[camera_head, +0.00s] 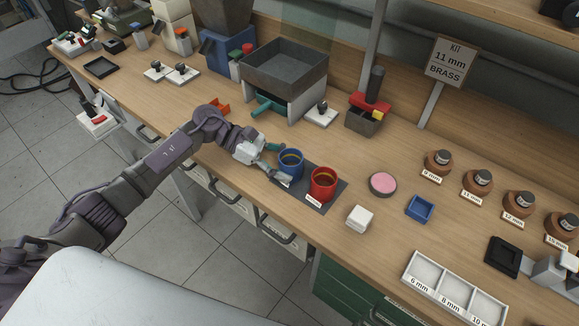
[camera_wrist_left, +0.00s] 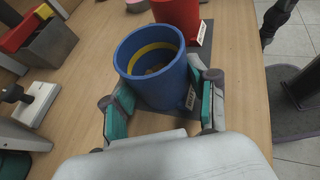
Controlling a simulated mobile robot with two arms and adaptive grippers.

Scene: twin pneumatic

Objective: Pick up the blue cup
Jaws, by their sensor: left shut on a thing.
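The blue cup (camera_head: 291,164) stands upright at the left end of a dark mat (camera_head: 333,190), beside the red cup (camera_head: 323,183). It has a yellow ring inside and a small label on its side. My left gripper (camera_head: 278,163) is shut on the blue cup, with one finger on each side of it. In the left wrist view the blue cup (camera_wrist_left: 160,75) fills the space between the teal finger pads, and the red cup (camera_wrist_left: 178,15) is just beyond it. The cup appears to be on or very near the mat. My right gripper is not in view.
A white block (camera_head: 359,218), a pink round dish (camera_head: 383,183) and a blue tray (camera_head: 420,208) lie to the right on the bench. A grey bin on a stand (camera_head: 285,65) is behind. A white compartment tray (camera_head: 454,288) is near the front edge.

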